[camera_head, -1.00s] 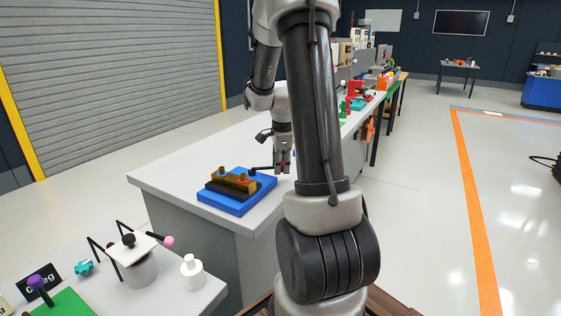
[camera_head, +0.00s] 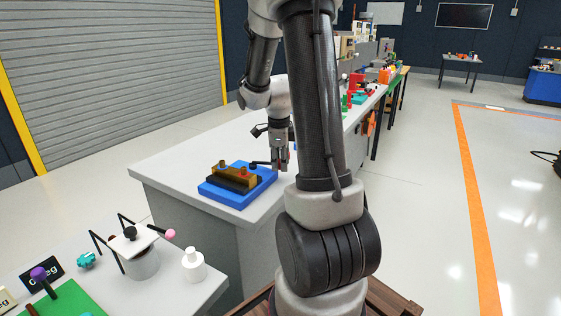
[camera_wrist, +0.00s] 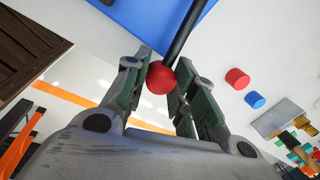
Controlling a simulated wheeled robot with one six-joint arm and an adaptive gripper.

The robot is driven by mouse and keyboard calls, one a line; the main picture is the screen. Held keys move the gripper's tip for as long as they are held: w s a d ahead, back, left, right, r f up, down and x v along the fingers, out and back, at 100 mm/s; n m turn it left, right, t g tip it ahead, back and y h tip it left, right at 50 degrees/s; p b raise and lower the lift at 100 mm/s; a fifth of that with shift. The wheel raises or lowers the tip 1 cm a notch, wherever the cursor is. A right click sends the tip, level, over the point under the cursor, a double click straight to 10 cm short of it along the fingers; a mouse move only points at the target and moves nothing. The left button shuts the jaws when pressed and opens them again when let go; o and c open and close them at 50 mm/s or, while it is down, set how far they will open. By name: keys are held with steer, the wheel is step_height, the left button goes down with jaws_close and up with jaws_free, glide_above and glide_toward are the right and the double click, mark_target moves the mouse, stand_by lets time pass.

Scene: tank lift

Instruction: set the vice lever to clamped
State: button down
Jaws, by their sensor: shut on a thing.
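The vice (camera_head: 236,186) sits on the near end of the long white bench, with a blue base, a dark body and a brass-coloured block. Its black lever (camera_head: 259,163) reaches right from the vice to my gripper (camera_head: 280,166). In the wrist view the lever (camera_wrist: 184,32) is a black rod ending in a red ball knob (camera_wrist: 161,79). My gripper (camera_wrist: 156,80) has its fingers on either side of this knob and is shut on it. The blue base (camera_wrist: 150,12) shows at the top edge. The knob is mostly hidden by the fingers in the head view.
A red cylinder (camera_wrist: 237,78) and a blue cylinder (camera_wrist: 254,100) show beside the gripper in the wrist view. A nearer table holds a white bottle (camera_head: 193,265) and a pink-knobbed device (camera_head: 137,257). The bench top left of the vice is clear.

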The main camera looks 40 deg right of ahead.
steer(key=c, duration=1.1)
jaws_free()
steer(key=shift+w, duration=0.1)
steer(key=shift+c, duration=0.2)
step_height(320, 180, up, 12)
steer(key=s+a, duration=0.1)
steer(key=shift+s+a, duration=0.3)
steer(key=shift+a, duration=0.1)
steer(key=shift+f, duration=0.1)
